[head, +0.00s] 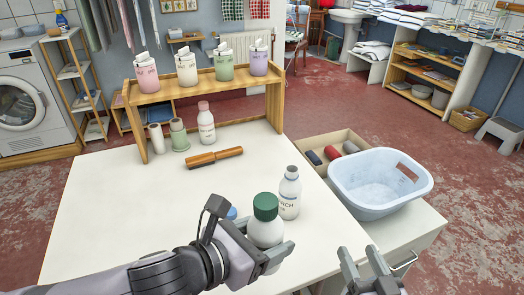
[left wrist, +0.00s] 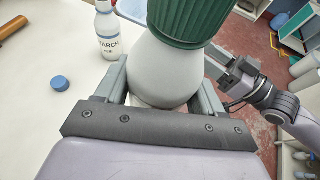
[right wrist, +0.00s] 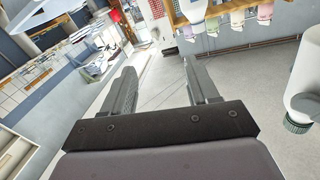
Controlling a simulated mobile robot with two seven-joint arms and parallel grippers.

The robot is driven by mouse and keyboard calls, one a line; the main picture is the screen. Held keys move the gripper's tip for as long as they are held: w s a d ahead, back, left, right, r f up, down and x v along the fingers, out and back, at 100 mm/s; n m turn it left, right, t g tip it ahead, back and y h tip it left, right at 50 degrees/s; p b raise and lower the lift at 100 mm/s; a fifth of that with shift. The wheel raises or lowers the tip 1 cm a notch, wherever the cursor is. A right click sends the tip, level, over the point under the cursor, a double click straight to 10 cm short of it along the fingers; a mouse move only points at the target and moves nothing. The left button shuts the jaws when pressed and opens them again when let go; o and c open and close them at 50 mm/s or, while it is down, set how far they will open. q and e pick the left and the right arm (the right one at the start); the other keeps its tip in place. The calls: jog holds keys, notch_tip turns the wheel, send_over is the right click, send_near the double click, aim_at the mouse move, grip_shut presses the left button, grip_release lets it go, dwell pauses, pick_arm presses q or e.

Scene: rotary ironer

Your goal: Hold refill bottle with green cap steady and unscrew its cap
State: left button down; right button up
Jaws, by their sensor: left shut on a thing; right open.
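The refill bottle (head: 264,233) is white and rounded, with a ribbed green cap (head: 266,206) on top. It stands roughly upright near the front of the white table. My left gripper (left wrist: 163,88) is shut around the bottle's body below the cap, a finger on each side. I cannot tell whether its base touches the table. My right gripper (head: 362,262) is open and empty, to the right of the bottle and apart from it. In the right wrist view the bottle (right wrist: 306,75) and green cap (right wrist: 297,123) show at the right edge, outside the fingers.
A starch bottle (head: 289,197) without a cap stands just behind the refill bottle. A loose blue cap (left wrist: 60,83) lies on the table. A wooden-handled brush (head: 214,157) lies farther back. A pale blue basin (head: 380,182) and a box of rolls (head: 322,150) are to the right.

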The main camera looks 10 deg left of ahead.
jog(key=w+a+r+n+y, duration=0.25)
jog(key=a+r+y, duration=0.35)
jog(key=r, duration=0.5)
jog(key=w+a+r+n+y, duration=0.1)
jog(key=a+r+n+y, duration=0.5)
jog(key=r, duration=0.5)
jog(key=s+a+r+n+g+y, duration=0.2)
jog(key=r+n+g+y, duration=0.35)
jog(key=g, duration=0.25)
jog(key=s+a+r+n+g+y, duration=0.35)
jog(key=r+n+g, duration=0.2)
jog(key=g, duration=0.35)
jog(key=s+a+r+n+g+h, duration=0.3)
jog(key=s+a+n+g+h, duration=0.3)
jog(key=s+n+g+h, duration=0.55)
jog(key=m+t+h, duration=0.8)
jog(key=t+h, duration=0.3)
jog(key=h, duration=0.4)
send_over(263, 199)
jog(key=f, duration=0.8)
jog(key=shift+s+a+f, duration=0.2)
jog(key=shift+s+f, duration=0.05)
jog(key=shift+f, duration=0.05)
jog(key=shift+w+d, duration=0.15)
jog(key=shift+f, duration=3.95)
